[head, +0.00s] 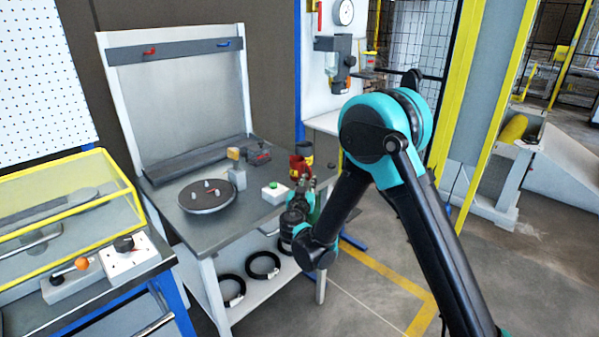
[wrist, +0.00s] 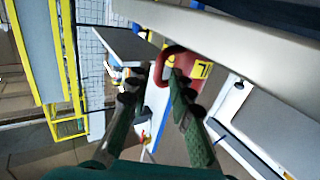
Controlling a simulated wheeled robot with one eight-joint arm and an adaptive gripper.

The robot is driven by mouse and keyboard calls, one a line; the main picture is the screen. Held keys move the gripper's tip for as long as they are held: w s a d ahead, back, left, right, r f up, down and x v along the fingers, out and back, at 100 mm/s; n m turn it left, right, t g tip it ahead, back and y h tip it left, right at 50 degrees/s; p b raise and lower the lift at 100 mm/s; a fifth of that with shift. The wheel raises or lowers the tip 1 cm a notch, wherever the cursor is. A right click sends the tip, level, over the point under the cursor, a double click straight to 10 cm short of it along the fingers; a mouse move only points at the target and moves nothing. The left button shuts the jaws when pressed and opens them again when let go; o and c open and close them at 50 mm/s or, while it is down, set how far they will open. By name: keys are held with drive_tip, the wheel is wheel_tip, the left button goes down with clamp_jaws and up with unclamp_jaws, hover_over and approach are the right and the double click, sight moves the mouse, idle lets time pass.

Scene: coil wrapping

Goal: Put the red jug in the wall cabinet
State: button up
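The red jug (head: 301,163), with a yellow label, is at the right edge of the grey workbench in the head view. In the wrist view the jug (wrist: 189,62) is just beyond my fingertips, and its dark red handle curves into the space between them. My gripper (wrist: 154,88) has its two green fingers apart, with a visible gap around the handle. In the head view my gripper (head: 306,188) is right below the jug and partly hidden by my arm. Whether a finger touches the jug I cannot tell. I cannot make out a wall cabinet in either view.
A yellow-framed guard (head: 70,205) stands at left. Open floor (head: 375,300) lies right of the bench.

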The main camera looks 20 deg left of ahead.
sight(310, 175)
drive_tip(key=w, duration=0.2)
drive_tip(key=w+a, duration=0.1)
drive_tip(key=w, duration=0.1)
drive_tip(key=shift+w+r, duration=0.1)
drive_tip(key=shift+w, duration=0.25)
clamp_jaws()
